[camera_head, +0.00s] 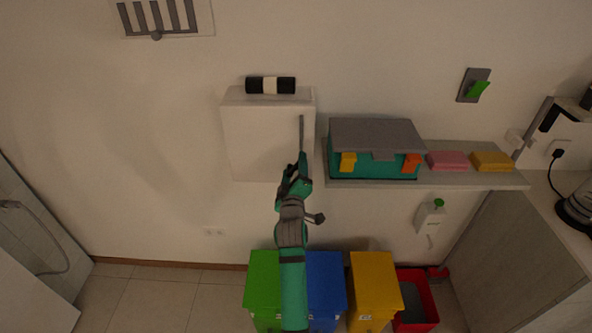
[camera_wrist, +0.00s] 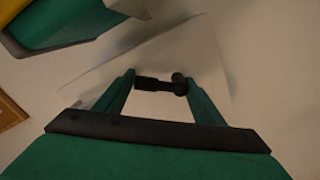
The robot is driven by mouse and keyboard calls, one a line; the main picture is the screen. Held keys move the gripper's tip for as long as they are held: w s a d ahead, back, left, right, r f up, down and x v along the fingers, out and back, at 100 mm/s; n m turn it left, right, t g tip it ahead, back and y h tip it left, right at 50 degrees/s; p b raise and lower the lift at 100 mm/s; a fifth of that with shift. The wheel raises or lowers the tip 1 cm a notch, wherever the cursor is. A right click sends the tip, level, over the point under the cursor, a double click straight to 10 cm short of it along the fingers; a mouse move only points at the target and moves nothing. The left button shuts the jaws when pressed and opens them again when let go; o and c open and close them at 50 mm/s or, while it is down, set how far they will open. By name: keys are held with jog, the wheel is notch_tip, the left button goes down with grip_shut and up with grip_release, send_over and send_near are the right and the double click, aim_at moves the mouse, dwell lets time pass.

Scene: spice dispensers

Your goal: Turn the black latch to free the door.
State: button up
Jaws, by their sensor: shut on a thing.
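A white wall cabinet (camera_head: 262,135) hangs left of the shelf, with its door closed as far as I can see. A thin grey vertical bar (camera_head: 301,130) runs near the door's right edge. My gripper (camera_head: 301,163) is at the cabinet's lower right. In the wrist view the small black latch (camera_wrist: 160,84) lies crosswise between the two green fingers of my gripper (camera_wrist: 160,80), in front of the pale cabinet face (camera_wrist: 185,48). The fingers are shut on it. In the head view my gripper hides the latch.
A teal toolbox (camera_head: 345,167) with a grey lid stands on the shelf (camera_head: 475,181), close right of the cabinet. A black-and-white roll (camera_head: 270,86) lies on the cabinet. Green (camera_head: 262,283), blue (camera_head: 327,280) and yellow (camera_head: 375,282) bins stand below.

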jog(key=n, duration=0.3)
jog(key=shift+a+r+n, duration=0.3)
jog(key=shift+a+n, duration=0.3)
jog(key=shift+n, duration=0.6)
jog(key=shift+a+n, duration=0.25)
jog(key=shift+n, duration=0.65)
jog(key=o, duration=1)
jog(key=s, duration=1)
jog(key=shift+s, duration=0.4)
